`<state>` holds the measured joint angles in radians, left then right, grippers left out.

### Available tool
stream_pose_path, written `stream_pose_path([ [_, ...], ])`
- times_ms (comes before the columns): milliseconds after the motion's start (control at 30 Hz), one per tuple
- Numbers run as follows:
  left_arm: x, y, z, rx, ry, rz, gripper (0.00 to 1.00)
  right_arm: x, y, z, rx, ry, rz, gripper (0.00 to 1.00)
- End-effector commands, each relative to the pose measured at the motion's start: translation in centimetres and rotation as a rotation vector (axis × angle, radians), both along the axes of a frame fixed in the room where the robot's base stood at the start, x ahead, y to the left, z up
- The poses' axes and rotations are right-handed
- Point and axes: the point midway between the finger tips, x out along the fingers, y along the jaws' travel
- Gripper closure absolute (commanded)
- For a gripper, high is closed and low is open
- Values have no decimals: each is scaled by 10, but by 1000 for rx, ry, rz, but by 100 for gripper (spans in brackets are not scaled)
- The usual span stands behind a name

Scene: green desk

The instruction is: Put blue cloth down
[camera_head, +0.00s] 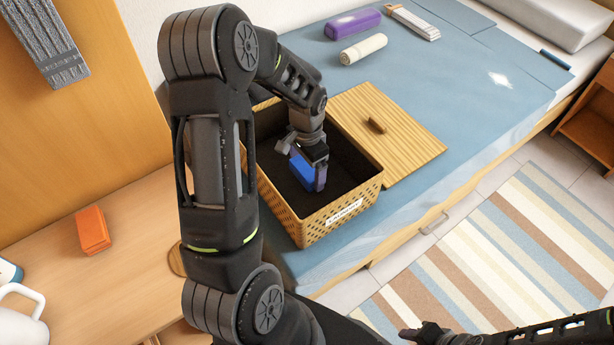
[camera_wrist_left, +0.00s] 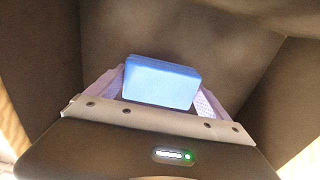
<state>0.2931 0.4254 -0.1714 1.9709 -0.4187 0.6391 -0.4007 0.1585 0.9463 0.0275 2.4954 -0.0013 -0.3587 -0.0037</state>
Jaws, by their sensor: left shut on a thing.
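The blue cloth (camera_head: 302,171) is a folded blue block, held inside the open wicker box (camera_head: 352,201) on the bed. My left gripper (camera_head: 312,178) reaches down into the box and is shut on the cloth. In the left wrist view the blue cloth (camera_wrist_left: 162,82) sits between the fingers, with the dark box walls around it. I cannot tell whether the cloth touches the box floor. My right gripper (camera_head: 412,333) shows at the bottom edge, away from the box; its jaws are too small to read.
The box's slatted lid (camera_head: 400,145) lies on the bed beside it. A purple roll (camera_head: 352,24), a cream roll (camera_head: 363,48) and a light bundle (camera_head: 413,22) lie farther back. An orange block (camera_head: 92,231) and a white mug (camera_head: 20,318) are on the wooden desk at left.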

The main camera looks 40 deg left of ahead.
Motion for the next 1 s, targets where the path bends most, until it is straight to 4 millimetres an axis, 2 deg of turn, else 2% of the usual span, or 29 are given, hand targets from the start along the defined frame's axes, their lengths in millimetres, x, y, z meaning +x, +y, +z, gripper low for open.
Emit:
stream_pose_path([
  [167, 0, 0, -6, -1, 1, -1, 48, 0, 0, -2, 0, 0, 0, 64],
  [400, 0, 0, -36, 0, 1, -2, 48, 0, 0, -7, 0, 0, 0, 64],
  [800, 0, 0, -42, 0, 0, -1, 48, 0, 0, -10, 0, 0, 0, 64],
  [833, 0, 0, -41, 0, 0, -1, 9, 0, 0, -10, 0, 0, 0, 64],
  [933, 0, 0, -40, 0, 0, -1, 1, 0, 0, -9, 0, 0, 0, 64],
  [1000, 0, 0, -40, 0, 0, -1, 0, 0, 0, -9, 0, 0, 0, 64],
])
